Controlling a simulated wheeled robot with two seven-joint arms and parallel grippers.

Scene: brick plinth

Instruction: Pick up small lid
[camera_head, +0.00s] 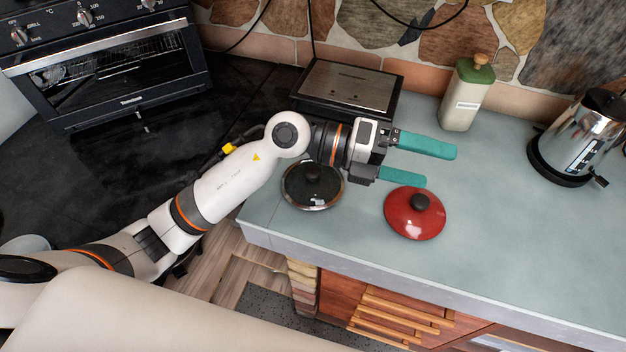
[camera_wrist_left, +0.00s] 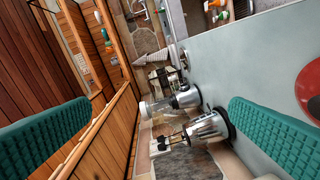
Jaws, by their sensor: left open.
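A red lid (camera_head: 408,226) with a dark knob lies on the grey-blue counter, right of a glass lid (camera_head: 292,197) with a metal rim and dark knob. The two lids look close in size, so I cannot tell which is the small lid. My left gripper (camera_head: 440,167) is open, its green fingers apart and empty, pointing right above the counter, behind the red lid in the head view. The glass lid is close below my left wrist in that view. In the left wrist view the red lid (camera_wrist_left: 308,85) is cut off at the right edge, beyond one finger. My right gripper is not in view.
A flat metal-topped appliance (camera_head: 345,85) stands behind my left wrist. A green-and-cream bottle (camera_head: 463,105) and a kettle (camera_head: 583,135) stand toward the back right. An oven (camera_head: 110,75) is at the back left. The counter (camera_head: 520,230) right of the red lid is clear.

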